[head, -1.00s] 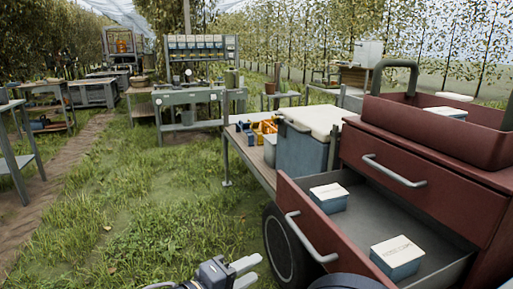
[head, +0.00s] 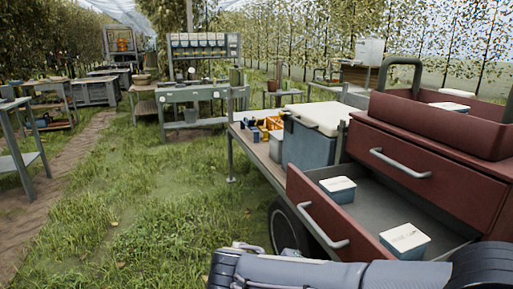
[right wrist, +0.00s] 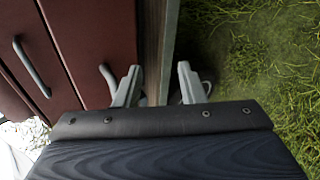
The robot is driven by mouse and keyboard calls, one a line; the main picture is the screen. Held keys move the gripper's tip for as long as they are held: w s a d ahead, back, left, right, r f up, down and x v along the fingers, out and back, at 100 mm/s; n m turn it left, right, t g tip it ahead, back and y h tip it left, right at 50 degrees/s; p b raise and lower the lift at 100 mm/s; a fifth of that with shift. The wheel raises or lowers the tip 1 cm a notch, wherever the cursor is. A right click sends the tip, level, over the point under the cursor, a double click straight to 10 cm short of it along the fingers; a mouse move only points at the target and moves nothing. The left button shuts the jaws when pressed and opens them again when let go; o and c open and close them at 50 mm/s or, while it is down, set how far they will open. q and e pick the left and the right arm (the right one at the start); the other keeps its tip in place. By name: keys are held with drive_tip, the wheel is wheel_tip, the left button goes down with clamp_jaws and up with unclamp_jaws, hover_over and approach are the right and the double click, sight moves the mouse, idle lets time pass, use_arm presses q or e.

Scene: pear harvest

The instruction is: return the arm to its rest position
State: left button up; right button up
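My right arm (head: 330,272) crosses the bottom of the head view, in front of the red tool cart (head: 435,160). Its gripper end lies at the left, and the fingers are mostly hidden there. In the right wrist view my right gripper (right wrist: 160,88) has its two pale fingers apart, with nothing between them. The red drawer fronts (right wrist: 85,40) with their handles are to the left of the fingers, and grass is to the right. My left gripper is not in view.
The cart's lower drawer (head: 372,203) is pulled out and holds two blue boxes with white lids, a farther one (head: 338,189) and a nearer one (head: 404,241). A blue cooler (head: 308,143) stands on the trailer bed. Open grass (head: 150,200) lies to the left.

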drive_tip(key=s+d+f+m+g+y, duration=0.2)
drive_tip(key=s+d+f+g+y, duration=0.15)
drive_tip(key=s+d, duration=0.4)
drive_tip(key=s+d+f+m+t+y, duration=0.1)
drive_tip(key=s+d+m+t+y, duration=0.2)
drive_tip(key=s+m+y, duration=0.5)
wheel_tip(320, 180, up, 20)
drive_tip(key=s+n+y+p, duration=0.1)
drive_tip(key=s+n+p, duration=0.1)
drive_tip(key=p, duration=1.8)
drive_tip(key=shift+s+a+t+p, duration=0.15)
drive_tip(key=shift+a+t+p, duration=0.05)
drive_tip(key=shift+t+p, duration=0.15)
drive_tip(key=shift+r+y, duration=0.1)
drive_tip(key=shift+y, duration=0.15)
